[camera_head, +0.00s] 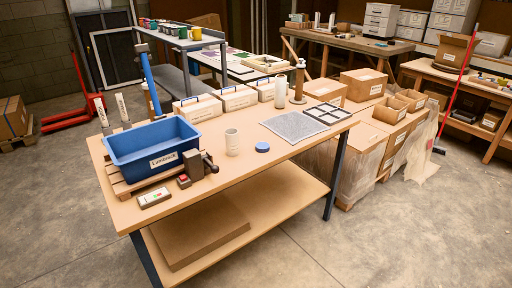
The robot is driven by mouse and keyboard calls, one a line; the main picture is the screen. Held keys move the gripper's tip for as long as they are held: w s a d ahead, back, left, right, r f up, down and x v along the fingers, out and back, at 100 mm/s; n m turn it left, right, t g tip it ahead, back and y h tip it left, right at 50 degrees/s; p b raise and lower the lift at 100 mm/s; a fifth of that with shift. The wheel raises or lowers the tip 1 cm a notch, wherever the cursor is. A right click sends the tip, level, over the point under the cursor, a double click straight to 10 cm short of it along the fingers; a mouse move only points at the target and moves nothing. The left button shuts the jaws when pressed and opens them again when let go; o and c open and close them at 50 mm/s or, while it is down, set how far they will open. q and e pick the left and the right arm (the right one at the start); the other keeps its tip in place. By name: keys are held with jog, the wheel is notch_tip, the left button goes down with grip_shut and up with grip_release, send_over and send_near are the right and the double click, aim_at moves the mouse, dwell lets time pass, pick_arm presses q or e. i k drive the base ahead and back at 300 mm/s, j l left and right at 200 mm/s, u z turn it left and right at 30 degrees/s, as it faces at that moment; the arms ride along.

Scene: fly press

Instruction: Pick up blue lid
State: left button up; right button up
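The blue lid (262,147) is a small flat disc lying on the wooden worktable (212,196), right of its middle. A pale, cup-like cylinder (232,142) stands upright just left of the lid, apart from it. The lid's top looks uncovered. Neither of my grippers shows in the head view.
A labelled blue bin (155,139) stands at the table's left, with a small dark device (197,166) and a white box (154,198) before it. A grey mesh sheet (295,126) and a dark frame (327,114) lie right of the lid. The table's front middle is clear.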

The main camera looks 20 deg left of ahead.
aim_at(261, 146)
jog(key=i+l, duration=0.15)
jog(key=i, duration=0.3)
jog(key=i+l, duration=0.2)
jog(key=i, duration=0.25)
jog(key=i+l, duration=0.15)
jog(key=i, duration=0.35)
jog(key=i+l+u, duration=0.1)
jog(key=i, duration=0.35)
jog(key=l, duration=0.1)
